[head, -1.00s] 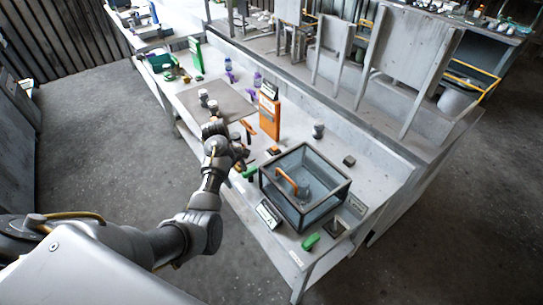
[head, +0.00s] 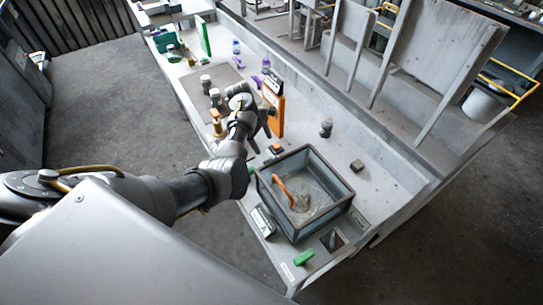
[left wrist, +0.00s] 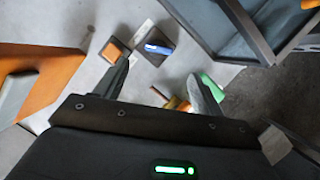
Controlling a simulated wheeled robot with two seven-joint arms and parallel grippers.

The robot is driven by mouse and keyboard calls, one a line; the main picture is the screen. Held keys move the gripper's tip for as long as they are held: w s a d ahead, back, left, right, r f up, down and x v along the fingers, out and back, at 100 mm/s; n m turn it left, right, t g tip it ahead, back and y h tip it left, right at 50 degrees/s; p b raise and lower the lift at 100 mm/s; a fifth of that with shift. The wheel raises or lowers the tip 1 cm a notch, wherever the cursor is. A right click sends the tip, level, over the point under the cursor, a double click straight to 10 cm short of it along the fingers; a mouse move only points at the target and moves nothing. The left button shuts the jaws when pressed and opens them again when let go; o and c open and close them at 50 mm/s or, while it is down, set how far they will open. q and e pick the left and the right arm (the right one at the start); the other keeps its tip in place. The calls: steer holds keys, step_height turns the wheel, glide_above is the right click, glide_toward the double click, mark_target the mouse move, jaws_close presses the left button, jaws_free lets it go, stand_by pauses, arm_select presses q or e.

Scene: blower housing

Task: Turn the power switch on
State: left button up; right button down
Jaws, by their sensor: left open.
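A small dark square base with a blue-and-white rocker (left wrist: 158,46), which looks like the power switch, lies on the bench in the left wrist view. An orange button on a dark base (left wrist: 113,48) sits just left of it; the button also shows in the head view (head: 277,148). My left gripper (head: 261,138) is open, pointing down over the bench in front of the orange panel. In the left wrist view its fingers (left wrist: 158,75) stand apart with nothing between the tips, and the rocker is just beyond them. In the head view I cannot make out the rocker.
A glass-walled box (head: 325,209) with an orange-handled item inside stands right of my gripper. The orange upright panel (head: 278,116) stands close behind. A green handle (head: 304,257) lies near the front edge. A dark block (head: 357,166) sits at the back; bench around it is clear.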

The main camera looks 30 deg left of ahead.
mark_target(272, 160)
arm_select(q)
steer(key=x, duration=0.7)
steer(key=shift+w+d+f, duration=0.15)
steer(key=shift+f, duration=0.2)
steer(key=shift+d+f, duration=0.2)
steer(key=shift+f, duration=0.5)
arm_select(e)
steer(key=shift+w+d+r, duration=0.1)
steer(key=shift+w+r, duration=0.1)
steer(key=shift+w, duration=0.3)
arm_select(q)
steer(key=c, duration=1)
